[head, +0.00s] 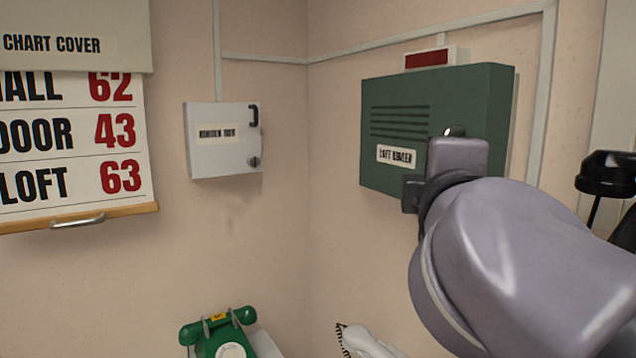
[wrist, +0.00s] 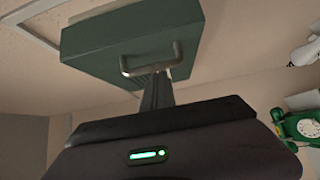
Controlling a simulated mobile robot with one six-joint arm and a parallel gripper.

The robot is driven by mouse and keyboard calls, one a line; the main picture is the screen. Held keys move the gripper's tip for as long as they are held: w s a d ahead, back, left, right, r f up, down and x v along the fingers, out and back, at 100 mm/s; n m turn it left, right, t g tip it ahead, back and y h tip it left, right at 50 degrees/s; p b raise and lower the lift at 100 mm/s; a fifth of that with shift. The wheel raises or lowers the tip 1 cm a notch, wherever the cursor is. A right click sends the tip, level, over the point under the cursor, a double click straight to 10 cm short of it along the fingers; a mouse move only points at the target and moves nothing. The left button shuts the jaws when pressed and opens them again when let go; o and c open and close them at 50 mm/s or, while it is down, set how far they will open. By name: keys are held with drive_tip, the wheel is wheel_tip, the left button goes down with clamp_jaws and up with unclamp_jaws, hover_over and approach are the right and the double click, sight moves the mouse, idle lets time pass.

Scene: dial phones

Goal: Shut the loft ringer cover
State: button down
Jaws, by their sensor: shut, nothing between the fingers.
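The loft ringer (head: 400,120) is a green box with dark slots and a white "LOFT RINGER" label, on the right-hand wall. Its cover appears to lie flat, with no clear gap visible at its edges. The green box (wrist: 130,45) also shows in the wrist view, with a metal handle (wrist: 152,70) on its face. My gripper (wrist: 157,80) is shut and empty, its tips at or very near the handle's bar. I cannot tell whether they touch. In the head view my wrist hides the box's lower right part and most of the handle.
A small grey wall box (head: 225,155) with a black handle hangs left of the corner. A chart (head: 70,150) with a cover above it hangs far left. A green dial phone (head: 220,335) stands below. A red lamp (head: 427,58) sits above the ringer.

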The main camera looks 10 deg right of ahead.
drive_tip(key=shift+d, duration=0.7)
drive_tip(key=shift+s, duration=0.1)
